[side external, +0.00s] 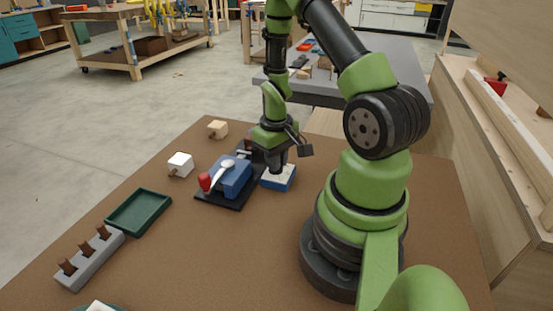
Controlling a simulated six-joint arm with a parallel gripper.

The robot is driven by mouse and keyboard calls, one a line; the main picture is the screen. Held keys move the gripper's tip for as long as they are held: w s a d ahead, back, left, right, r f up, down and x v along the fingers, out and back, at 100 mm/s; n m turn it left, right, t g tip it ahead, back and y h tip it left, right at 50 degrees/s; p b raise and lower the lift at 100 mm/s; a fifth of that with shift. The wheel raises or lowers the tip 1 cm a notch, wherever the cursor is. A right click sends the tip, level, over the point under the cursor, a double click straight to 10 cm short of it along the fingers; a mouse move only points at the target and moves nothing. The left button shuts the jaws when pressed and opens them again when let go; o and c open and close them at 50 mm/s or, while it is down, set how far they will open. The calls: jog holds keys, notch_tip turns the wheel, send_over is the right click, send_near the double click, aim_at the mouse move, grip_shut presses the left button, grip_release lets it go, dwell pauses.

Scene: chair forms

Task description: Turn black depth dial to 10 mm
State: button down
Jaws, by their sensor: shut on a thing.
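My gripper (277,166) points down onto the white top of a small blue block (280,184), right of the clamp-like blue fixture. It is shut on the dark part there, which I take to be the black depth dial. The dial's outline blends with the dark fingers, and its scale and mark are too small to read. The blue fixture (236,178) sits on a dark base plate and carries a white lever with a red knob (205,181).
A white cube (180,164) and a pale wooden block (218,129) stand behind and left of the fixture. A green tray (139,212) and a grey rack (90,258) with several brown pieces lie at the left. The brown tabletop (230,260) is clear in front.

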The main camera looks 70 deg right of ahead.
jog(key=shift+w+m, duration=0.15)
jog(key=shift+m, duration=2.15)
jog(key=c, duration=1.2)
grip_release()
jog(key=shift+r, duration=0.15)
notch_tip(320, 180, up, 10)
jog(key=shift+f, duration=0.15)
